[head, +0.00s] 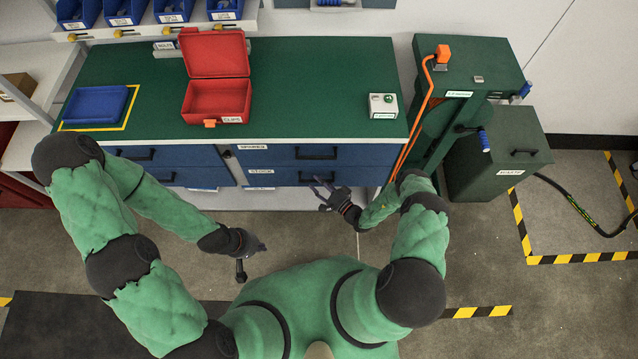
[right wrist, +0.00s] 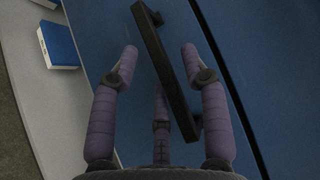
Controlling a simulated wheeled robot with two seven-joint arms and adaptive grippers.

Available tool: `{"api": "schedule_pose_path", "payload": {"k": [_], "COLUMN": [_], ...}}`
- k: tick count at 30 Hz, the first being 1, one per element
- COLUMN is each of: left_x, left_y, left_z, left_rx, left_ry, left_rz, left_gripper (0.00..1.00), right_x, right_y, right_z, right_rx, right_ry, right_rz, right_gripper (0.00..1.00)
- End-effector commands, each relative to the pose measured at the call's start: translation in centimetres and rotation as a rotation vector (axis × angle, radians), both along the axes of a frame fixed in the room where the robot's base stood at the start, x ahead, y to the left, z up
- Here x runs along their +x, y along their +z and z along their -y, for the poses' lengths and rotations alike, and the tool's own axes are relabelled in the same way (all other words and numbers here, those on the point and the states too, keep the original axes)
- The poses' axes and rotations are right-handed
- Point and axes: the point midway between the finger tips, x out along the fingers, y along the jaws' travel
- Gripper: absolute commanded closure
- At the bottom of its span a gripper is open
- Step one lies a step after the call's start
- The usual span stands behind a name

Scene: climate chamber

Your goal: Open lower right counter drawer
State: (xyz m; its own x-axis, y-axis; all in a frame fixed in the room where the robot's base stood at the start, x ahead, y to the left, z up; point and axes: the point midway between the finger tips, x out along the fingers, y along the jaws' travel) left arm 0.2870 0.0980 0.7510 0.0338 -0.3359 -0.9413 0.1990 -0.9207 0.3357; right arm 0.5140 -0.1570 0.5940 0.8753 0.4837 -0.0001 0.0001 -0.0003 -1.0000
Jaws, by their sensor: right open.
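The lower right drawer (head: 262,178) is blue, with a white label and a dark bar handle (head: 306,179), and looks closed beneath the upper right drawer. My right gripper (head: 318,194) is open at this handle. In the right wrist view the black handle (right wrist: 165,70) runs diagonally between my spread fingers (right wrist: 159,53), with gaps visible on both sides; contact with the third, middle finger cannot be told. My left gripper (head: 252,258) looks open and empty, low and left in front of the counter, away from the drawers.
The green counter top (head: 300,90) holds an open red box (head: 217,98), a blue tray (head: 96,104) and a small white device (head: 383,105). A green machine (head: 460,70) and a dark green bin (head: 495,160) stand right.

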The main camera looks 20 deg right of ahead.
Motion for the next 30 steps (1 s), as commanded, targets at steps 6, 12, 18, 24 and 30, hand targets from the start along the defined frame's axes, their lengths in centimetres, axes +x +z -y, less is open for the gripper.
{"api": "schedule_pose_path", "payload": {"k": [6, 12, 18, 24, 30], "left_x": [0.0, 0.0, 0.0, 0.0, 0.0], "left_y": [0.0, 0.0, 0.2, 0.9, 1.8], "left_z": [0.0, 0.0, 0.0, 0.0, 0.0], "left_rx": [0.0, 0.0, 0.0, 0.0, 0.0], "left_ry": [0.0, 0.0, 0.0, 0.0, 0.0], "left_rz": [0.0, 0.0, 0.0, 0.0, 0.0], "left_gripper": [1.0, 1.0, 1.0, 1.0, 1.0], "right_x": [0.0, 0.0, -0.6, -3.1, -7.7], "right_y": [0.0, 0.0, 0.0, 0.0, 0.1], "right_z": [0.0, 0.0, -0.1, -0.9, -2.2], "right_rx": [0.0, 0.001, 0.002, 0.006, 0.007], "right_ry": [0.0, 0.0, 0.0, -0.001, -0.003], "right_rz": [0.0, 0.0, -0.002, -0.006, -0.008], "right_gripper": [0.85, 1.0, 1.0, 1.0, 1.0]}}
